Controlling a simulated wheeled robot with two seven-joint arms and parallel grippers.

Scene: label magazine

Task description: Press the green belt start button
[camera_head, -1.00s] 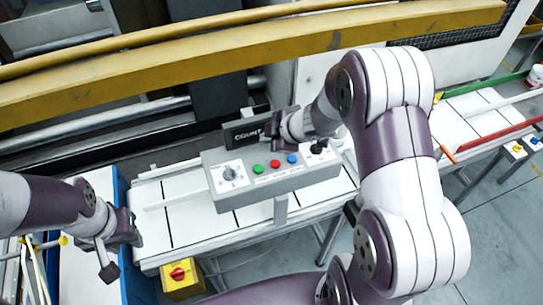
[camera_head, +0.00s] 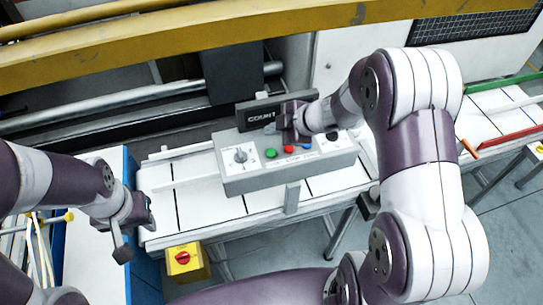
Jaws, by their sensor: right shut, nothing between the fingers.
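The green button (camera_head: 270,153) sits on the front of a grey control box (camera_head: 262,181), left of a red button (camera_head: 288,149) and a partly covered blue button (camera_head: 307,146). My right gripper (camera_head: 289,135) is shut and empty. It hangs over the box's top near the red and blue buttons, to the upper right of the green one. I cannot tell whether it touches the box. My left gripper (camera_head: 127,232) is at the left, beside the blue-sided table, away from the box. Whether its fingers are open is unclear.
A white rotary dial (camera_head: 240,156) is left of the green button. A black COUNT display (camera_head: 262,113) stands behind the box. A yellow box with a red knob (camera_head: 187,262) is below.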

